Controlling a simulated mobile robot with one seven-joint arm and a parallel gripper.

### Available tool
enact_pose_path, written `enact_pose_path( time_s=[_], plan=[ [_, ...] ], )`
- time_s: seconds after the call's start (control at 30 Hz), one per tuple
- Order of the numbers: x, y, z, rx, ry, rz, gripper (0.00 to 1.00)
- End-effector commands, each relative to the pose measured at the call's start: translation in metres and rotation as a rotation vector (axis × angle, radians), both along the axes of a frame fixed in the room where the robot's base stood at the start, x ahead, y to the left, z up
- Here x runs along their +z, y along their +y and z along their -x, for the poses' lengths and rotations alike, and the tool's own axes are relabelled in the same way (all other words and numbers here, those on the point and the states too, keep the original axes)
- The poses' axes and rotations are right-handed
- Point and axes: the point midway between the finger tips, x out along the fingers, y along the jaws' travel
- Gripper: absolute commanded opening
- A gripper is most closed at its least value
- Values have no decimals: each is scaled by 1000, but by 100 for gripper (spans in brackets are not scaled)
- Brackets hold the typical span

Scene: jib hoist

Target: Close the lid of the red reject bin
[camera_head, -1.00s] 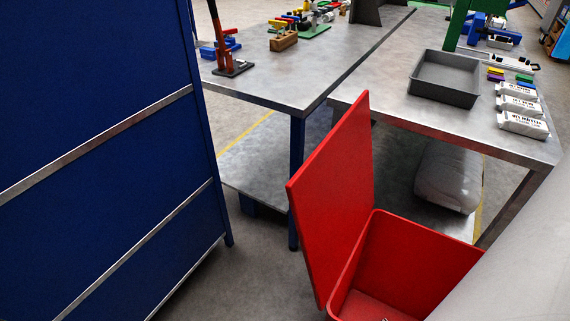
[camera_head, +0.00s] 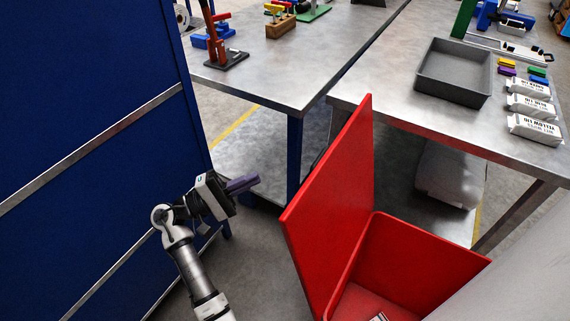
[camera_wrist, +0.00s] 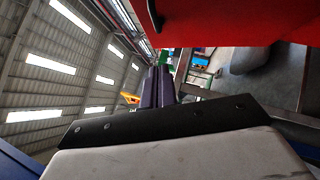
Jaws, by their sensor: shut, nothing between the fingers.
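The red reject bin (camera_head: 420,262) stands on the floor at the lower right in the head view, its near part cut off by the frame edge. Its red lid (camera_head: 338,205) is open and stands nearly upright, leaning, on the bin's left side. My gripper (camera_head: 256,180) is to the left of the lid, apart from it, with its purple fingers shut and empty, pointing right. In the wrist view the shut fingers (camera_wrist: 157,86) show at the centre, and a red panel, seemingly the lid (camera_wrist: 235,22), fills the top right with a dark handle-like piece on it.
A blue cabinet (camera_head: 85,120) stands close on the left of my gripper. Some floor is clear between the cabinet and the lid.

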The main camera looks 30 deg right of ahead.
Motion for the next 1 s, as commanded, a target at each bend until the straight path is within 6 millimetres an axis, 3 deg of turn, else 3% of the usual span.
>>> enact_pose_path(
  time_s=[0.17,0.53,0.73,1.0],
  plan=[
    [9,-21,6,-10,2,2,0],
    [34,-93,21,-6,-1,1,0],
    [45,-105,43,-3,1,2,0],
    [47,-110,51,-1,-1,2,0]
  ],
)
